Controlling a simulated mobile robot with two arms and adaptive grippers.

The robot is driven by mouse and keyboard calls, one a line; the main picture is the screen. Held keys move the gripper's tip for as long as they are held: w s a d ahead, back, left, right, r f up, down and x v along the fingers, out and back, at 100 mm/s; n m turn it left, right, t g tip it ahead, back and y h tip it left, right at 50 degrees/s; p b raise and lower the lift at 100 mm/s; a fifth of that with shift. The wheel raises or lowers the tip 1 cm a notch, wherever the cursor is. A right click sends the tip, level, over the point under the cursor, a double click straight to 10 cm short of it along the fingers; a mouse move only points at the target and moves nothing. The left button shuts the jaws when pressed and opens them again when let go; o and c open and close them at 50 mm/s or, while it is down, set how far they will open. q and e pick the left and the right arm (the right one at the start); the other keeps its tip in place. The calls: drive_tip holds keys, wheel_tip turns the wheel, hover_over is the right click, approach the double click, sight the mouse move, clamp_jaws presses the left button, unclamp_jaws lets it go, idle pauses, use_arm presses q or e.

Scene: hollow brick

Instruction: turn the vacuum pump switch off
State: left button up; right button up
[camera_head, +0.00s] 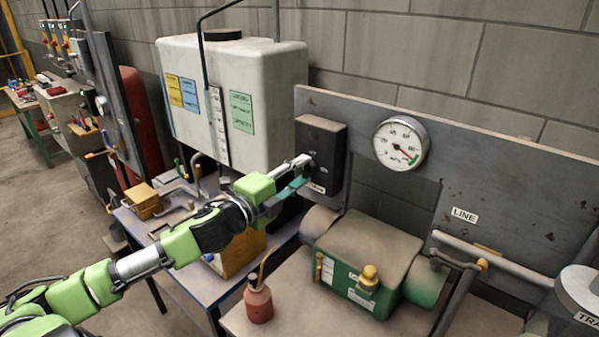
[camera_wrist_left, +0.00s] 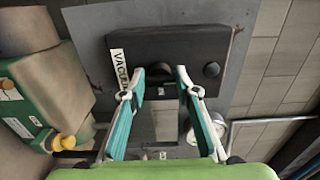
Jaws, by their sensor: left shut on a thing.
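The dark vacuum pump switch box (camera_head: 322,140) is mounted on the grey panel, left of the gauge. In the left wrist view, the box (camera_wrist_left: 190,42) carries a label reading "VACU", partly covered by a finger. My left gripper (camera_head: 302,164) reaches the front of the box from the left. In the left wrist view, the fingertips of my left gripper (camera_wrist_left: 171,73) are at the box face, shut on the switch handle, which is mostly hidden between them. My right gripper is not in view.
A round gauge (camera_head: 401,143) is on the panel right of the box. A green pump (camera_head: 365,262) stands below, with a red bottle (camera_head: 258,302) beside it. A large white tank (camera_head: 235,95) stands behind my left arm. A pipe (camera_head: 500,262) runs at the right.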

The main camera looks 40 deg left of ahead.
use_arm(q)
drive_tip(key=o, duration=1.1)
drive_tip(key=s, duration=0.8)
drive_tip(key=s+a, duration=0.1)
drive_tip(key=s, duration=0.3)
